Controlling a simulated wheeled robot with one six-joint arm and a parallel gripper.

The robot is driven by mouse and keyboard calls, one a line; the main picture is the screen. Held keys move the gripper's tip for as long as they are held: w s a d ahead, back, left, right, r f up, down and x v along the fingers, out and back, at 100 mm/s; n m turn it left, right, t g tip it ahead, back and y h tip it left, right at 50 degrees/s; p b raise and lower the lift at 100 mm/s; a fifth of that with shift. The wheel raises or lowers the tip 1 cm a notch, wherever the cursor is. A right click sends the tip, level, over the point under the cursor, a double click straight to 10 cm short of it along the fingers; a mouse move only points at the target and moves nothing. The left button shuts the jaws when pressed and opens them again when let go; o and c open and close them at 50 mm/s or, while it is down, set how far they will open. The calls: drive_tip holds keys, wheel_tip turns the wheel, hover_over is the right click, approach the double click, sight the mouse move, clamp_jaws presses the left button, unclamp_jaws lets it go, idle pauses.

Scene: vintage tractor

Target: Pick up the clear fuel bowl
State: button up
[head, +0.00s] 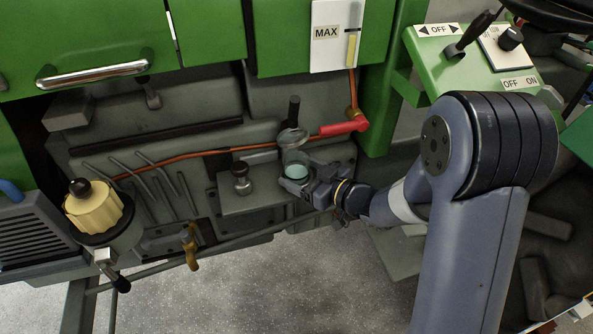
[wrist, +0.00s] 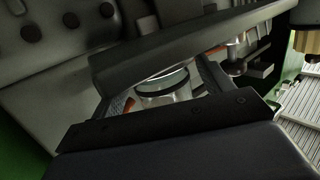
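The clear fuel bowl (head: 295,160) is a glass cup with pale teal liquid low in it, upright below a dark round fitting on the engine side. My gripper (head: 301,188) is at the bowl's lower part, reaching in from the right. In the wrist view the bowl (wrist: 163,88) shows between my two fingers (wrist: 163,90), with a narrow gap on each side, so the fingers look open around it. A dark bar crosses that view and hides the bowl's upper part and some of the fingers.
A red-handled lever (head: 343,128) lies just right of and above the bowl. A cream filter (head: 93,207) is at far left. A thin rod runs below. Open floor (head: 270,285) lies underneath.

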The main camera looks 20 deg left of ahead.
drive_tip(key=c, duration=1.1)
drive_tip(key=shift+r, duration=0.1)
drive_tip(key=shift+r, duration=0.65)
drive_tip(key=f+v, duration=0.1)
drive_tip(key=v, duration=0.5)
drive_tip(key=f+v, duration=0.1)
drive_tip(key=v, duration=0.5)
drive_tip(key=f+v, duration=0.1)
drive_tip(key=v, duration=0.4)
drive_tip(key=shift+s+d+r+p, duration=0.1)
drive_tip(key=shift+s+d+p, duration=0.2)
drive_tip(key=shift+d, duration=0.3)
drive_tip(key=shift+w+r, duration=0.1)
